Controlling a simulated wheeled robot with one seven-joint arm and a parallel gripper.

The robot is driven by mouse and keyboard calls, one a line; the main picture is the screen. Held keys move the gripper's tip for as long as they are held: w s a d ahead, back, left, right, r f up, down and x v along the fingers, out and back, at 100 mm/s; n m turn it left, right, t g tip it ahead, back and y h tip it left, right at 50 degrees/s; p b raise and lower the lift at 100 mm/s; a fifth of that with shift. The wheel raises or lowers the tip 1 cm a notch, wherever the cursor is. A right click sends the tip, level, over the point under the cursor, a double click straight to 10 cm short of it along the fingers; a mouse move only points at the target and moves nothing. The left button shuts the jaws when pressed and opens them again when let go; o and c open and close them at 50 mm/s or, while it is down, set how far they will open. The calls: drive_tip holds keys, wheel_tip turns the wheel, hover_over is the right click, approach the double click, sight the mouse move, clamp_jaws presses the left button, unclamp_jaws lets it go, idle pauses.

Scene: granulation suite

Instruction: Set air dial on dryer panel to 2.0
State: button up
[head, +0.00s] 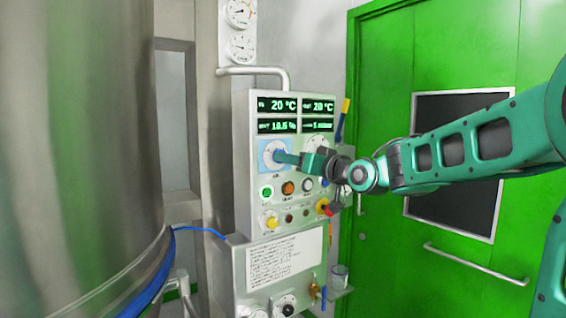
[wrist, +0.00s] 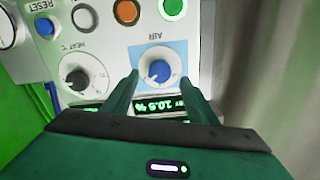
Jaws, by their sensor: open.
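The dryer panel (head: 243,190) is a pale upright box with green displays across its top. The air dial (wrist: 157,71) is a round grey-white dial with a blue knob face on a light blue square, labelled AIR; in the head view the dial (head: 268,152) sits at the panel's upper left. My gripper (wrist: 158,84) is open, with its two green fingers on either side of the dial in the wrist view. I cannot tell whether they touch it. In the head view my gripper (head: 282,157) reaches in from the right and partly covers the dial. The scale numbers are too small to read.
The heat dial (wrist: 80,79), with a black knob, is beside the air dial. A green button (wrist: 173,8), an orange button (wrist: 126,11) and a blue reset button (wrist: 44,27) are close by. A large steel vessel (head: 80,150) stands left; a green door (head: 385,80) is behind.

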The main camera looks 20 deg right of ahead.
drive_tip(key=x, duration=0.4)
drive_tip(key=shift+w+a, duration=0.1)
drive_tip(key=shift+w, duration=0.2)
drive_tip(key=c, duration=1.1)
